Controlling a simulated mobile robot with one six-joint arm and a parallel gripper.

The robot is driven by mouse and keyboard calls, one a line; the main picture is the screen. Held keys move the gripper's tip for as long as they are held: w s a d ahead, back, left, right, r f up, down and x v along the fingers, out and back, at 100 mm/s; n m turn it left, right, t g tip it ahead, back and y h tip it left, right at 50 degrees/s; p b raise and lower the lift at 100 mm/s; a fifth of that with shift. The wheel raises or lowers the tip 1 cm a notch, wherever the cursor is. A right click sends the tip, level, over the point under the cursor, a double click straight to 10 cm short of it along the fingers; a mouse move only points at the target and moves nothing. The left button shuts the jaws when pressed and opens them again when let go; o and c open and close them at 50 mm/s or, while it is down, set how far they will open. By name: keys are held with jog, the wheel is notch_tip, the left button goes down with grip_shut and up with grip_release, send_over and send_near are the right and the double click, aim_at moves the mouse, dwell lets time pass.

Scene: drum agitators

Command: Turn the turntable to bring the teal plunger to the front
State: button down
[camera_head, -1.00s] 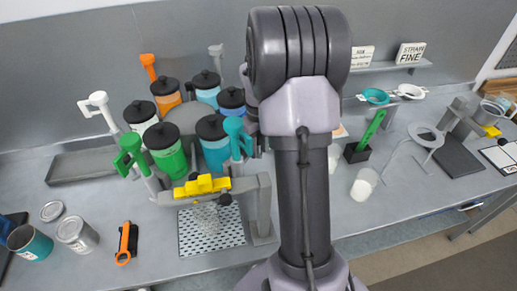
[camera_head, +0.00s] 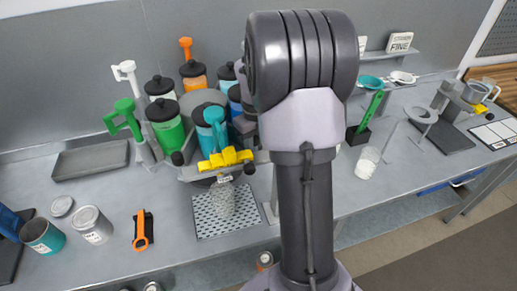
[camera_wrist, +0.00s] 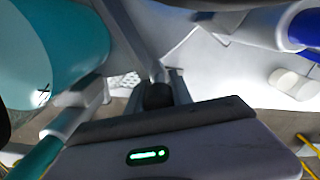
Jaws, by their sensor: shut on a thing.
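The teal plunger (camera_head: 214,118) stands on the teal jar (camera_head: 208,142), near the turntable's front, just behind the yellow fixture (camera_head: 225,159). The green plunger (camera_head: 123,118) and green jar (camera_head: 168,124) are to its left; the white plunger (camera_head: 125,72) and orange plunger (camera_head: 186,46) are farther back. In the wrist view, my gripper (camera_wrist: 158,93) is shut on a black knob (camera_wrist: 158,97) at the end of a grey rod. The teal jar (camera_wrist: 55,50) fills the left there. In the head view my arm hides the gripper and the turntable's right side.
A clear grain-filled container (camera_head: 223,200) stands on the perforated plate (camera_head: 203,222) below the yellow fixture. A grey tray (camera_head: 90,160), open cans (camera_head: 93,225) and an orange-handled tool (camera_head: 142,232) lie left. A green scoop (camera_head: 368,112) stands right of my arm.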

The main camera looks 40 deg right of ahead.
jog(key=shift+a, duration=0.65)
jog(key=c, duration=1.4)
grip_release()
jog(key=shift+a, duration=0.1)
notch_tip(320, 180, up, 18)
jog(key=p, duration=0.4)
jog(key=shift+f, duration=0.25)
